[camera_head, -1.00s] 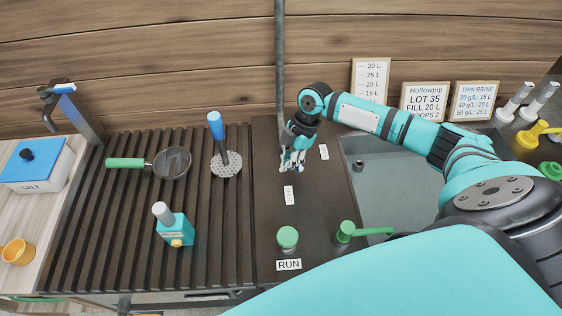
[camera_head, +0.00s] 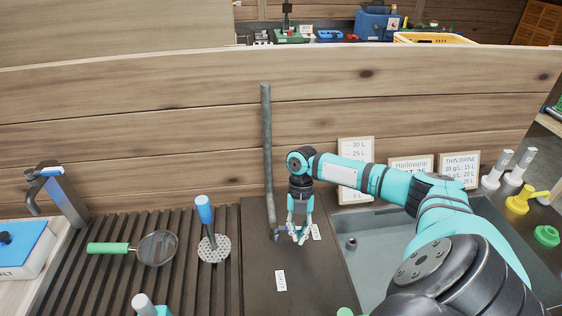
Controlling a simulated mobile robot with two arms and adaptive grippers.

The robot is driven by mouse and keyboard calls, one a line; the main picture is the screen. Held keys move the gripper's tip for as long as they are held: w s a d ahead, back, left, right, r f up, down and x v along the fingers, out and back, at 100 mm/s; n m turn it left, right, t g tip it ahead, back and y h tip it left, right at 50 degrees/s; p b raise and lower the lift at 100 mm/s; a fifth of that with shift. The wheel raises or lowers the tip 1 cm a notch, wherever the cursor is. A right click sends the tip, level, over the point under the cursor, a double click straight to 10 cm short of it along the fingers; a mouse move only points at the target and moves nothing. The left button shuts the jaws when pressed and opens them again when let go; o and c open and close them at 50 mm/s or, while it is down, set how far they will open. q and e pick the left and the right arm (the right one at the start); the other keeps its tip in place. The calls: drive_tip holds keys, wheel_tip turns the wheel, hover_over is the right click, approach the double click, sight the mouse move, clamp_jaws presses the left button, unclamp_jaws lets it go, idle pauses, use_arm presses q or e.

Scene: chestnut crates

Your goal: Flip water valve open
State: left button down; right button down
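A grey vertical pipe (camera_head: 268,150) runs down the wooden wall to the dark counter. A small fitting (camera_head: 276,234) shows at its lower end; I cannot make out which part is the water valve's handle or how it is turned. My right gripper (camera_head: 298,238) points down just right of this fitting, low over the counter. Its fingers look apart, with nothing visible held between them. Whether a finger touches the fitting cannot be told. One small white label (camera_head: 281,281) lies in front of the gripper and another (camera_head: 316,232) just right of it.
A sink (camera_head: 371,259) lies right of the counter, partly behind my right arm. Signs (camera_head: 356,160) lean on the wall behind. Left, a slatted board holds a green-handled strainer (camera_head: 158,248) and a blue-handled masher (camera_head: 213,248). The counter front is mostly clear.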

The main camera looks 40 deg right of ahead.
drive_tip(key=shift+w+d, duration=0.15)
drive_tip(key=shift+d, duration=0.3)
drive_tip(key=shift+w+d, duration=0.15)
drive_tip(key=shift+d, duration=0.2)
drive_tip(key=shift+w+d, duration=0.1)
